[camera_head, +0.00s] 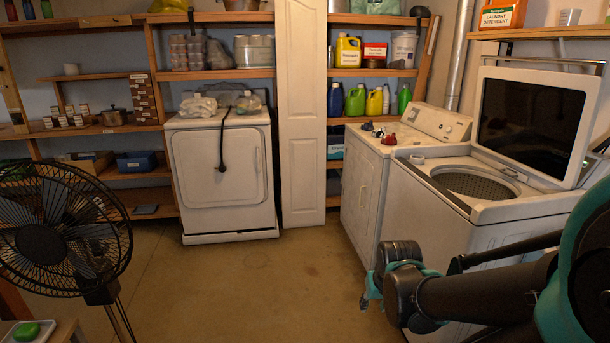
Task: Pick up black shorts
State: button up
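I cannot make out black shorts for certain. A small dark item (368,126) lies on top of the white machine (362,185) in the middle right, with a red item (390,139) beside it; they are too small to identify. My arm reaches in from the lower right, in front of the open washer (450,250). My gripper (371,290) is at its left end, low and in front of the white machine, well apart from the small items. Its fingers are mostly hidden behind the wrist, so I cannot see whether it is open.
A black standing fan (45,240) is at the left, with a green soap (26,332) below it. A white dryer (222,175) stands at the back beside a white door panel (302,110). Shelves with bottles and boxes line the wall. The middle floor (260,285) is clear.

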aim_at(379, 132)
jog(key=i+j, duration=0.15)
jog(key=i, duration=0.45)
jog(key=i+j+u, duration=0.1)
jog(key=i, duration=0.45)
jog(key=i+j, duration=0.15)
jog(key=i, duration=0.45)
